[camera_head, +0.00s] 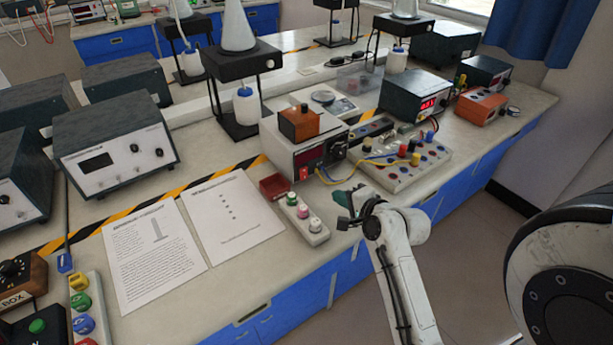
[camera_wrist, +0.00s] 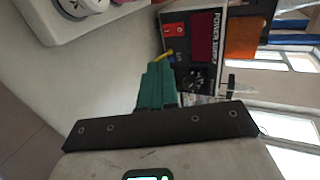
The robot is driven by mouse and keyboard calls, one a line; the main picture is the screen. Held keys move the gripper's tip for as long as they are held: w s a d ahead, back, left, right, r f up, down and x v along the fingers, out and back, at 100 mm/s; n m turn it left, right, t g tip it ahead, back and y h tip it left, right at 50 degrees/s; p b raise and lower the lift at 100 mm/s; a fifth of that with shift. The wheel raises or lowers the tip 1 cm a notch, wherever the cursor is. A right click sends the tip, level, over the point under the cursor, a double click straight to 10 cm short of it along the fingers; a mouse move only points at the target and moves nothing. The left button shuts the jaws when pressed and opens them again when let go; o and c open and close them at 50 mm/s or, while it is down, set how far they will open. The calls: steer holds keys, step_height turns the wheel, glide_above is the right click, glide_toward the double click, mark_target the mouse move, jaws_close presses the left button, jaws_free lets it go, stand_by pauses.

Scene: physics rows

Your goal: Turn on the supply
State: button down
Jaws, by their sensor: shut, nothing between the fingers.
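The power supply (camera_head: 280,145) is a white box with a dark front panel, standing on the bench ahead of my gripper. Its red rocker switch (camera_head: 303,173) sits low on the front, and it also shows in the wrist view (camera_wrist: 174,28). The supply's display (camera_wrist: 203,35) is dark red, with no digits readable. A black knob (camera_wrist: 193,80) is on the same panel. My gripper (camera_head: 345,202) has green fingers, shut and empty, over the bench's front part. In the wrist view the fingertips (camera_wrist: 158,66) point toward the panel, apart from the switch.
A white strip with coloured buttons (camera_head: 303,218) and a small red box (camera_head: 274,187) lie left of my gripper. A terminal board (camera_head: 405,165) with yellow and blue wires lies right of the supply. An orange block (camera_head: 299,123) stands on top. Paper sheets (camera_head: 235,218) lie left.

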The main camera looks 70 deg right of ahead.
mark_target(305, 178)
steer(key=shift+w, duration=0.1)
steer(key=x, duration=0.9)
steer(key=r+p+x, duration=0.1)
steer(key=x, duration=0.3)
steer(key=shift+w+d, duration=0.3)
steer(key=shift+w, duration=0.1)
steer(key=shift+w+f, duration=0.1)
steer(key=shift+f, duration=0.1)
